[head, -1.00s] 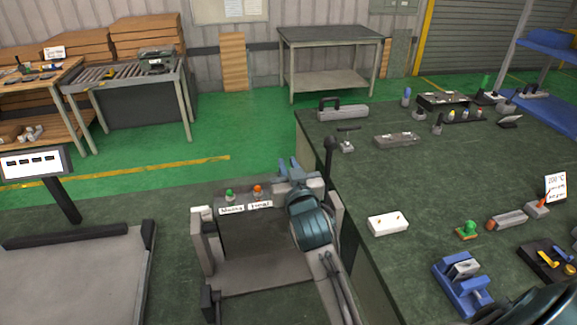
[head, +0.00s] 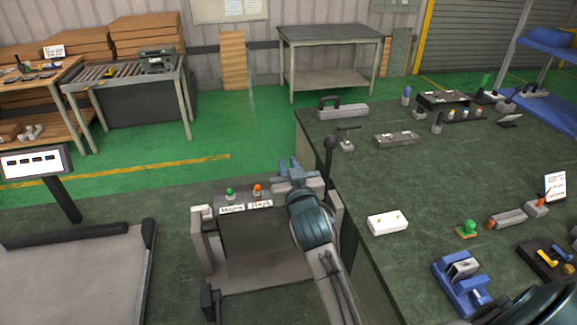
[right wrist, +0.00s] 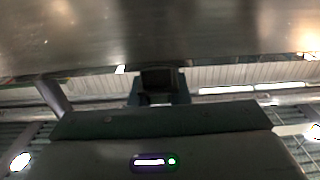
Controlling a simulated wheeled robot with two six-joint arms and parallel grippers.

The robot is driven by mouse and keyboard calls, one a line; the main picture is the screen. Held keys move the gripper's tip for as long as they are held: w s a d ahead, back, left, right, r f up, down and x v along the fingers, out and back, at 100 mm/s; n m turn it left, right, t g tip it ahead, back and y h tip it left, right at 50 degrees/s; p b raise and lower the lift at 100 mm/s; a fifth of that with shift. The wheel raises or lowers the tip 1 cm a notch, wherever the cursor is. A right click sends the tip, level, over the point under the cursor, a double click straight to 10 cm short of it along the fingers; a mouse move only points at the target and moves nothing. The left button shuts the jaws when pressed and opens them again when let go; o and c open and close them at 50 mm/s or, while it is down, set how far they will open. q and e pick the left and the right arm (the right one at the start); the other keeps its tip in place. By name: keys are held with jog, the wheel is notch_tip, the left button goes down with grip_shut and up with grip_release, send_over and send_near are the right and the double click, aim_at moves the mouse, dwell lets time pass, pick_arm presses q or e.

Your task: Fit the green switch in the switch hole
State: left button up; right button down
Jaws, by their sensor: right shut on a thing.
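A green-knobbed switch (head: 467,229) stands on the dark green bench top at right in the head view. Another small green knob (head: 230,192) sits above a white label on the grey machine, with an orange knob (head: 258,189) beside it. I cannot pick out a switch hole. My right gripper (head: 290,168) is at the back right of the machine, close to the orange knob. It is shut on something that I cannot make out. The right wrist view shows a dark block (right wrist: 158,80) under a wide metal surface (right wrist: 160,35). My left gripper is not in view.
A black-knobbed lever (head: 329,150) stands between machine and bench. On the bench (head: 405,185) are a white box (head: 388,223), a blue fixture (head: 462,282) and several tools. A flat grey platform (head: 75,270) lies at left. Green floor behind the machine is clear.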

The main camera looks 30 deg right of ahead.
jog(key=shift+f+b, duration=1)
jog(key=shift+f, duration=0.6)
jog(key=c, duration=1.3)
grip_release()
jog(key=shift+s+a, duration=0.1)
jog(key=shift+s, duration=0.15)
jog(key=b+v, duration=0.3)
jog(key=v, duration=0.7)
jog(key=shift+s, duration=0.15)
jog(key=shift+r, duration=0.1)
